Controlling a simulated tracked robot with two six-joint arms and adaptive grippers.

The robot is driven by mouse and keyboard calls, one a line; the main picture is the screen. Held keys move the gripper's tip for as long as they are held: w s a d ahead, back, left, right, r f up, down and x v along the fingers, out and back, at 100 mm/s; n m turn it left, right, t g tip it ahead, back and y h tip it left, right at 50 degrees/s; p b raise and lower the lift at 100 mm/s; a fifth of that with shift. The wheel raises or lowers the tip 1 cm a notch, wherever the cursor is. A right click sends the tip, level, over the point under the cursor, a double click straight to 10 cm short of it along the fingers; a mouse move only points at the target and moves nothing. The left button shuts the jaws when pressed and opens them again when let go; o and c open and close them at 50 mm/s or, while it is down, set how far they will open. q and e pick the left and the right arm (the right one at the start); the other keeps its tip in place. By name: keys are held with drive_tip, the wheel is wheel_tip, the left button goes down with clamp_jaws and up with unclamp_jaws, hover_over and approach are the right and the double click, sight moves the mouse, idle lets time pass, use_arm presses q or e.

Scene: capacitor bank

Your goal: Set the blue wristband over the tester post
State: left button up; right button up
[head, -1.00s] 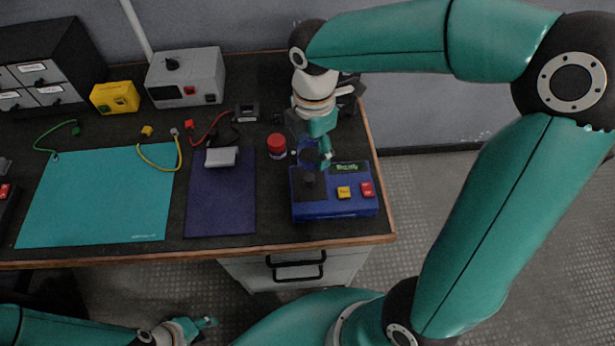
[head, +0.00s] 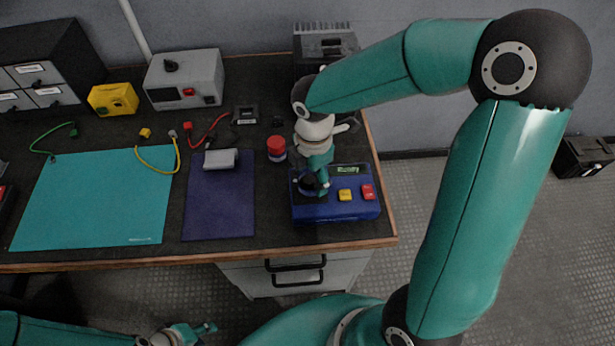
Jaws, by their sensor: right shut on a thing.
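The tester (head: 340,209) is a blue box with a small display, a yellow button and a red button, at the right front of the bench. My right gripper (head: 318,186) is over its left part, pointing down. It is shut on the blue wristband (head: 306,190), a dark blue ring just above or at the tester's black post pad. The gripper hides most of the post, so I cannot tell whether the ring is around it or only above it. My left gripper (head: 205,328) is low at the bottom, away from the bench; its jaw opening is too small to judge.
A red-capped jar (head: 277,148) stands close left of the tester. A dark blue mat (head: 220,210) with a grey block (head: 221,159) and a teal mat (head: 95,200) lie further left. A dark case (head: 325,45) stands behind my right arm.

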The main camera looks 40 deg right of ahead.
sight(312, 177)
drive_tip(key=shift+f, duration=0.2)
drive_tip(key=o, duration=0.9)
drive_tip(key=shift+r, duration=0.55)
wheel_tip(312, 177, up, 11)
drive_tip(key=shift+r+p, duration=0.2)
drive_tip(key=shift+p, duration=0.8)
